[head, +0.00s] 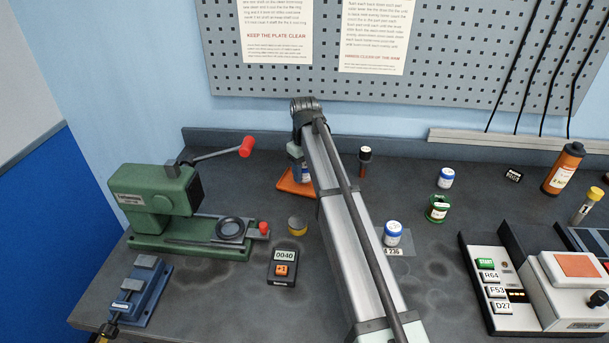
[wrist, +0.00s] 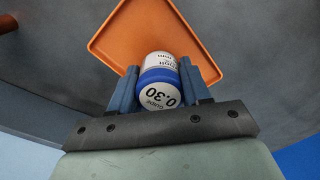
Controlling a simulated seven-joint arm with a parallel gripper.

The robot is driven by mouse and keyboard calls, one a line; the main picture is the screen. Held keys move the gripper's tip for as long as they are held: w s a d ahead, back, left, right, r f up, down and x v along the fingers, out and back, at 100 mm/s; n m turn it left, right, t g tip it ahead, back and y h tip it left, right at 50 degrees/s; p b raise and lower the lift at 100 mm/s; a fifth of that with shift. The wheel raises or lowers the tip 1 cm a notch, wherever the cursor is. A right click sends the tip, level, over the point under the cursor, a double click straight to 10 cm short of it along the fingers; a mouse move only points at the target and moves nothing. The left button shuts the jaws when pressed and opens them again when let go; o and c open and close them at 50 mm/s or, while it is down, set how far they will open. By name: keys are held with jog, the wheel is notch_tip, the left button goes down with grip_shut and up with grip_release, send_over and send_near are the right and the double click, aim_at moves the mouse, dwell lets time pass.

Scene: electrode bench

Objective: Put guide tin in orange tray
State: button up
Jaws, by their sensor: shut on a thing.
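My gripper (wrist: 159,92) is shut on a white tin with a blue lid (wrist: 160,80). The lid end faces the wrist camera and reads 0.30, with small lettering that I cannot read surely. The orange tray (wrist: 120,38) lies behind the tin in the wrist view. In the head view the tray (head: 292,187) is partly hidden by my arm, and a bit of the tin (head: 305,174) shows over it beside the arm. I cannot tell whether the tin touches the tray's floor or hangs just above it.
Right of my arm stand a dark bottle (head: 365,160), a blue-lidded tin (head: 446,178), a green tin (head: 437,208) and another blue-lidded tin (head: 393,234).

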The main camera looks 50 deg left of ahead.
aim_at(305, 165)
jog(key=shift+f, duration=0.8)
jog(key=shift+f, duration=0.1)
jog(key=o, duration=1.1)
jog(key=shift+o, duration=0.2)
notch_tip(305, 165, up, 12)
jog(key=shift+r, duration=0.15)
